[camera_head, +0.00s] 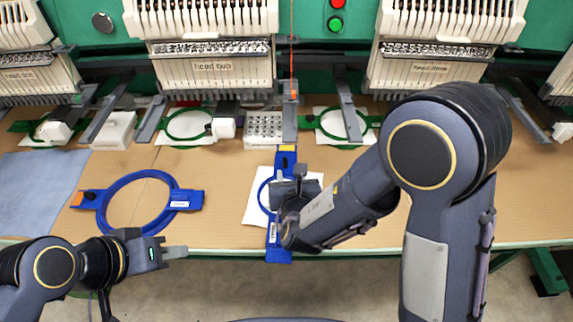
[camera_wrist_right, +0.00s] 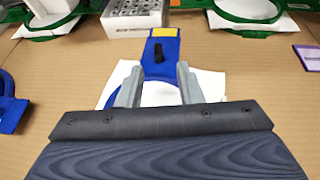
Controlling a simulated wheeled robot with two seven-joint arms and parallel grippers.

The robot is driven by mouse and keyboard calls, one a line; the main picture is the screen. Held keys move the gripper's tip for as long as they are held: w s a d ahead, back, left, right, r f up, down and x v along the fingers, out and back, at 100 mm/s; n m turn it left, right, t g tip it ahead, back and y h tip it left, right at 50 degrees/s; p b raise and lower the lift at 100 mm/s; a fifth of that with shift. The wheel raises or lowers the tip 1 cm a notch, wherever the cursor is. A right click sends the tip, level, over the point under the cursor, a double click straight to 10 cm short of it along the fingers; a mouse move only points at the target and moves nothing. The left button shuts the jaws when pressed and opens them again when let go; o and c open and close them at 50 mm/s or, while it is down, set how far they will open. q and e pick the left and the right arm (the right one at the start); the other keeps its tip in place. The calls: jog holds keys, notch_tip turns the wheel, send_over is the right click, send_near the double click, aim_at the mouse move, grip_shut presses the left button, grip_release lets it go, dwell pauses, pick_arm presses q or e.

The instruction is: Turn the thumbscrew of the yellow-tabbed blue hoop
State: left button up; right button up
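The yellow-tabbed blue hoop (camera_head: 279,240) lies on the table over a white sheet, partly covered by my right gripper (camera_head: 294,186) in the head view. Its yellow tab (camera_head: 287,148) points to the back.
An orange-tabbed blue hoop (camera_head: 140,230) lies to the left. A blue cloth (camera_head: 38,185) lies at far left. Green hoops (camera_head: 187,125) and a white perforated box (camera_head: 264,126) stand under the embroidery heads (camera_head: 215,75) at the back. Bare table lies between the two blue hoops.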

aim_at(285, 161)
jog(key=shift+w+a+f, duration=0.15)
jog(key=shift+w+a, duration=0.05)
jog(key=shift+w, duration=0.1)
jog(key=p+x, duration=0.1)
jog(key=x, duration=0.6)
jog(key=shift+c, duration=0.4)
grip_shut()
